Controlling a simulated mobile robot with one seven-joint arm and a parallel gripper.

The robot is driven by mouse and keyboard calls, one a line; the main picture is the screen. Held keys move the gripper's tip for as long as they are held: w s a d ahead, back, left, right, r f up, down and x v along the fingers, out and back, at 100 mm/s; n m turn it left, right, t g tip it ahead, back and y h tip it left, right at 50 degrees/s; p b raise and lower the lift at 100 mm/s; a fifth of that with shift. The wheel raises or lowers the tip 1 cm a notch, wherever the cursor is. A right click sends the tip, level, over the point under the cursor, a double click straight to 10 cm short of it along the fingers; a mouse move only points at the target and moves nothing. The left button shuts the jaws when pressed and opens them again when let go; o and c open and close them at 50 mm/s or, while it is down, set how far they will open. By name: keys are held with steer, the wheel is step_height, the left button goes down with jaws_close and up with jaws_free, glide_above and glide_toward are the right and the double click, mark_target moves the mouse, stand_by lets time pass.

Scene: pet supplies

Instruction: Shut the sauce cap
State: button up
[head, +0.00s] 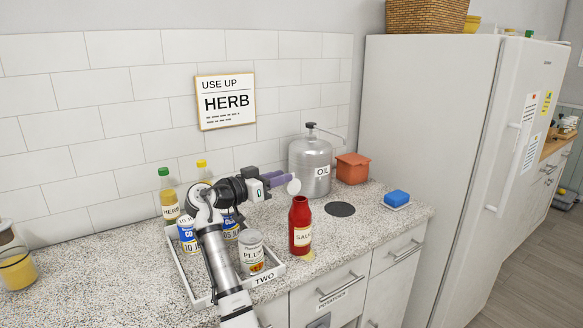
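The sauce bottle (300,228) is red with a pale label reading something like "SAUC". It stands upright near the counter's front edge, and its neck has no cap on it. My gripper (285,182) has purple fingers and is just above and left of the bottle's neck. A small white round cap (294,187) is at the fingertips, and the fingers appear shut on it. The cap is apart from the bottle and looks tilted on its side. The far finger is partly hidden.
A white tray (268,278) marked "TWO" holds several cans, including a "PLU" can (251,254). Behind stand a green-capped bottle (169,197), a metal oil can (310,165) and an orange box (352,168). A blue sponge (397,197) lies right. A dark disc (340,209) is near the bottle.

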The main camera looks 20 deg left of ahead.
steer(key=shift+p+x, duration=0.55)
steer(key=shift+x, duration=1.6)
steer(key=shift+c, duration=0.3)
jaws_close()
